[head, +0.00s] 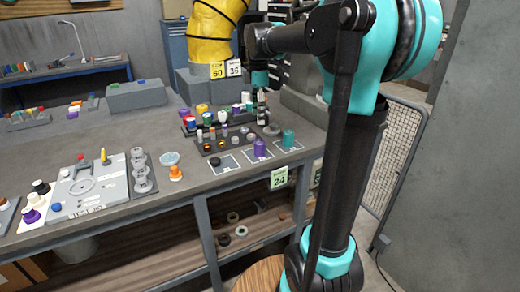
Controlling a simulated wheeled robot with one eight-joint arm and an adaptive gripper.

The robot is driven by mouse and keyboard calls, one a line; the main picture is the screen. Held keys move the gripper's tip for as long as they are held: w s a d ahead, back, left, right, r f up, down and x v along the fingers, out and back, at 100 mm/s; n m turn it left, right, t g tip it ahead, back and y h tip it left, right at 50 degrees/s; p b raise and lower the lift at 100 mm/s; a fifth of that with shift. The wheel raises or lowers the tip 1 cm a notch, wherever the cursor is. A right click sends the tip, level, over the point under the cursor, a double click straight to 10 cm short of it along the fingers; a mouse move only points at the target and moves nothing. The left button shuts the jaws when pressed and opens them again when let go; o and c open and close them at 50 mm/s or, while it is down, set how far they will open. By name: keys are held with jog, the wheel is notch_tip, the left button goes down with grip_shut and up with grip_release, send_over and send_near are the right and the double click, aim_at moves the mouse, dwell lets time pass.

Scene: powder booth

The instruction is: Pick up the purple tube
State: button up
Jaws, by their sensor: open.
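A purple cylinder (260,148) stands upright on a marked square near the right front of the workbench (115,130). Other small purple pieces show among the crowded items behind it, including one at the left of the cluster (184,112). At this size I cannot tell for sure which one is the tube. My gripper (268,82) is small and partly lost against the dark background, above and behind the cluster. It is open and looks apart from the purple cylinder.
A teal cylinder (289,138) and a black disc (216,161) stand beside the purple cylinder. Several small bottles and caps crowd a dark tray (222,142) behind them. An orange piece (176,173) stands to the left. A yellow ribbed column (210,35) rises behind the bench.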

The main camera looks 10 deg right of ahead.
aim_at(260, 146)
notch_tip(260, 146, down, 8)
jog(key=shift+f, duration=0.2)
jog(key=shift+d+f, duration=0.2)
jog(key=shift+f, duration=2.55)
jog(key=shift+c, duration=0.6)
jog(key=c, duration=1.2)
